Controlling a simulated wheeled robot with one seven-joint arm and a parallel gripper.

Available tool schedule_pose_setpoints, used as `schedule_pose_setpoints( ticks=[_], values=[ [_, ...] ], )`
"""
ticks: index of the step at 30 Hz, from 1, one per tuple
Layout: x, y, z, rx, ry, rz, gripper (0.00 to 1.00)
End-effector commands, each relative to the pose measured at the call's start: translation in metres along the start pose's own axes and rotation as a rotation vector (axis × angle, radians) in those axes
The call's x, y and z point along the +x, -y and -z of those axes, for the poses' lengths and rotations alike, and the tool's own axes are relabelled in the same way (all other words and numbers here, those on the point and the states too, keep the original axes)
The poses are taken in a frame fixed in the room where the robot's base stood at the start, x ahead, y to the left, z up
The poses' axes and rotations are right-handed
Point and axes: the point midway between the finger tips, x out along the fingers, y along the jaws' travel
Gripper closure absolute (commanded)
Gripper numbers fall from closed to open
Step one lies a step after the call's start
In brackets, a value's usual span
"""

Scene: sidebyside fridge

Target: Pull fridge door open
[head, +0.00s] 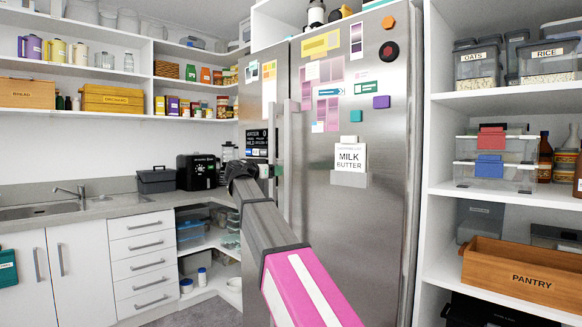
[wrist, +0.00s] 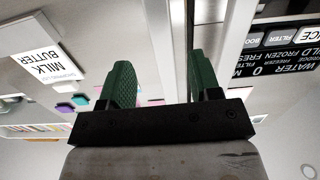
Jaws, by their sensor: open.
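The stainless steel fridge (head: 345,220) stands at the middle right in the head view, with both doors looking shut. Long upright handles run near the seam; one handle bar (head: 289,135) shows just beyond my gripper (head: 265,171). In the wrist view my gripper (wrist: 161,82) is open, its two green fingers apart with nothing gripped. A pale upright bar (wrist: 165,45) appears between the fingers, and the right finger overlaps the edge of another pale strip. I cannot tell whether the fingers reach around the bar or touch it.
A milk and butter note (head: 350,157) and several magnets are on the right door. A black dispenser panel (head: 257,142) is on the left door. Shelves with a pantry crate (head: 521,272) stand at right. A counter (head: 110,207) with drawers runs along the left.

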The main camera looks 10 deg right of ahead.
Motion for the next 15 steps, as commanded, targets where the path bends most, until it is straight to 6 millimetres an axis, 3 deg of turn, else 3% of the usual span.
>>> schedule_pose_setpoints(
  ticks=[3,7,15],
  values=[
    [-0.002,0.001,0.016,0.024,-0.025,-0.005,0.43],
    [0.008,0.001,0.018,0.027,-0.029,-0.007,0.43],
    [0.055,0.001,0.018,0.024,-0.028,-0.008,0.43]
  ],
)
